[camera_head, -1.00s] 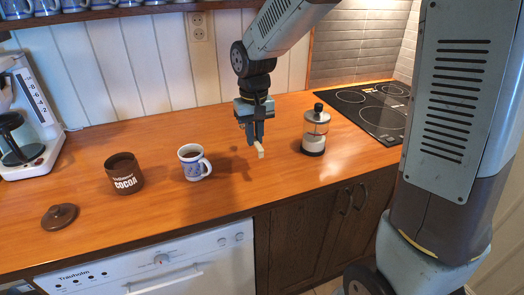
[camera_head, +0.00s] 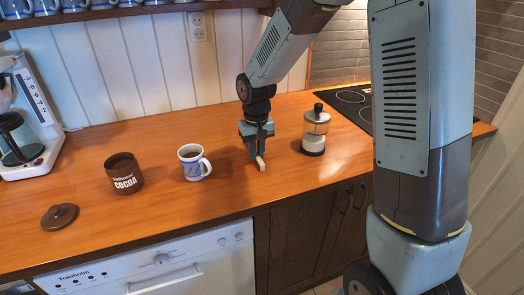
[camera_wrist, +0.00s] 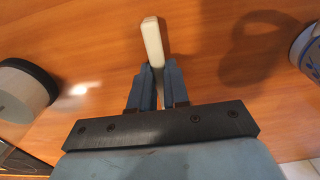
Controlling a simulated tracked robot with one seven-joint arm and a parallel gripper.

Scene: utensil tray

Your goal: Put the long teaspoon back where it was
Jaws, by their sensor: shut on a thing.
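My gripper (camera_head: 260,149) is low over the wooden counter, between the patterned mug and the glass-and-steel jar. It is shut on a slim cream-coloured piece (camera_head: 260,163), which I take to be the long teaspoon's handle. The piece also shows in the wrist view (camera_wrist: 152,40), sticking out beyond the fingertips (camera_wrist: 157,85). No spoon bowl shows in either view. I cannot tell whether the piece's lower end touches the counter.
The patterned mug (camera_head: 194,170) with dark liquid stands to the left, with the brown cocoa pot (camera_head: 124,178) and its lid (camera_head: 60,217) farther left. The counter (camera_head: 225,210) in front is clear.

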